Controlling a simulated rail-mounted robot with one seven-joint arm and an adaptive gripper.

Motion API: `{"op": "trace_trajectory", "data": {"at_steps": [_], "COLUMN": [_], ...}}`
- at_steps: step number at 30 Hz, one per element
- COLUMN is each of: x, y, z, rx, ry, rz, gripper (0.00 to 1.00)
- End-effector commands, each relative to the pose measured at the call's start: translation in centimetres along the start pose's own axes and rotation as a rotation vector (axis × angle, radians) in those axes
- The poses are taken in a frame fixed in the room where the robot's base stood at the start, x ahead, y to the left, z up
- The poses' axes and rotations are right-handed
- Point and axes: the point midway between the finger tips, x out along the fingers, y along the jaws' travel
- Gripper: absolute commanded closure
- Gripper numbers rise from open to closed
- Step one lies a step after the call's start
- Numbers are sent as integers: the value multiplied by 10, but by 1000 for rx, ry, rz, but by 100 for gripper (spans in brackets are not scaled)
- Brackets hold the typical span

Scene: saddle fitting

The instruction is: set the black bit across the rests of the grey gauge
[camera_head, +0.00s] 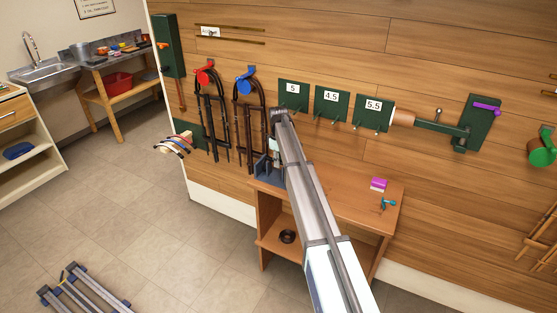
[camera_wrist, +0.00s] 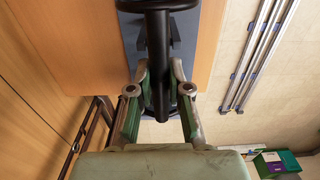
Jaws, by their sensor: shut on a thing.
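My gripper (camera_wrist: 158,82) shows in the wrist view with its two green fingers closed on the black bit (camera_wrist: 158,50). The bit's bar runs between the fingers, and a rounded black part lies across its far end at the top edge. The grey gauge (camera_wrist: 131,32) shows behind and below the bit as a blue-grey plate, with dark upright parts near the bit. In the head view the gauge (camera_head: 265,176) stands at the bench's left end, partly behind my arm. I cannot tell whether the bit touches the rests. My gripper and the bit are mostly hidden there.
The wooden bench (camera_head: 345,190) carries a purple block (camera_head: 378,184) and a small teal clamp (camera_head: 387,204) at its right. Bridles hang on the wall left of my arm. Green numbered plates (camera_head: 331,104) are mounted right of it. The bench top's middle is partly covered by my arm.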

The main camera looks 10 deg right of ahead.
Motion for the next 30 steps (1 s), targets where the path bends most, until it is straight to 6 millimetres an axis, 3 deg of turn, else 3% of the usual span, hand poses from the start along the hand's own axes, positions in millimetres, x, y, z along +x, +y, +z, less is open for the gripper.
{"op": "trace_trajectory", "data": {"at_steps": [11,12,14,20,22,30], "x": [2,2,2,2,3,3], "y": [0,0,0,0,0,0], "z": [0,0,0,0,0,0], "rx": [0,0,0,0,0,0], "ry": [0,0,0,0,0,0], "rz": [0,0,0,0,0,0], "gripper": [100,72,53,53,37,37]}}
